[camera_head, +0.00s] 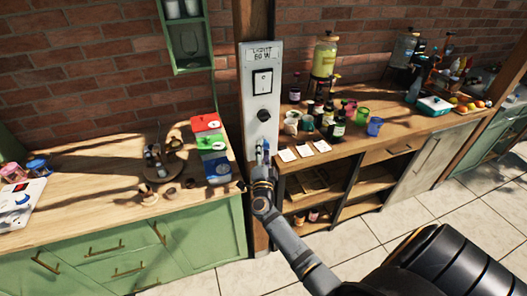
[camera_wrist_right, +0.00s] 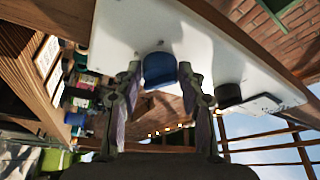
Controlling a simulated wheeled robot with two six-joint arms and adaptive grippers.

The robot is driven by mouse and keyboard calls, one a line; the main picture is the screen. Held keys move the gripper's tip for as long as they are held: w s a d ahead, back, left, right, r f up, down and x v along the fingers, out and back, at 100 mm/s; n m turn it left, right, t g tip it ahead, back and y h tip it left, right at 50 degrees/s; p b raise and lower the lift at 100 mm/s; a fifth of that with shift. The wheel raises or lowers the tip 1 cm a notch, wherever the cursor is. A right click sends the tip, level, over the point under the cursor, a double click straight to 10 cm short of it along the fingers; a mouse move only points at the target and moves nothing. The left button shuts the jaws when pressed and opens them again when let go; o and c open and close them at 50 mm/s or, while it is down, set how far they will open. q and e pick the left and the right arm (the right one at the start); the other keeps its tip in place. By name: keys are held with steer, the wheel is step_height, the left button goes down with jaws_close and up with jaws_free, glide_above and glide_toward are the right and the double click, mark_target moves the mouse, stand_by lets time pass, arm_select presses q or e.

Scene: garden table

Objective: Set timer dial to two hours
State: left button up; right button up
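A tall white control panel (camera_head: 250,105) is on the wooden post, with a handwritten label at its top. My right gripper (camera_head: 262,158) is at the panel's lower end and partly covers the blue knob. In the right wrist view, the blue knob (camera_wrist_right: 160,71) is between the fingertips of my right gripper (camera_wrist_right: 160,78); contact is unclear. The black knob (camera_wrist_right: 229,95) is right of the fingers. No dial markings are readable. My left gripper is out of view.
A wooden counter (camera_head: 205,205) with a red, green and blue box (camera_head: 212,150) is left of the post. The right counter holds bottles, cups (camera_head: 375,126) and white cards (camera_head: 304,150) close to the panel. Tiled floor is open in front.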

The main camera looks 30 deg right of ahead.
steer(key=o, duration=0.3)
steer(key=v, duration=1.2)
steer(key=s+a+f+n+g+y+b, duration=0.1)
steer(key=s+a+f+n+g+y, duration=0.3)
steer(key=f, duration=0.7)
steer(key=s+a+f+n+y, duration=0.1)
steer(key=s+f+n+y, duration=0.3)
steer(key=f, duration=0.8)
steer(key=s+a+f+n+g+y+b, duration=0.1)
steer(key=a+f+n+y, duration=0.15)
steer(key=f+n, duration=0.6)
steer(key=s+d+f+n+g, duration=0.1)
steer(key=s+d+f+g, duration=0.1)
steer(key=s+f, duration=0.5)
steer(key=s+d+f+n+g, duration=0.1)
steer(key=s+f+g, duration=0.4)
steer(key=s, duration=0.8)
steer(key=s+d+f+n+g+b, duration=0.1)
steer(key=s+d+f+g, duration=0.2)
steer(key=s+f, duration=0.7)
steer(key=shift+s+g, duration=0.4)
steer(key=shift+s, duration=0.1)
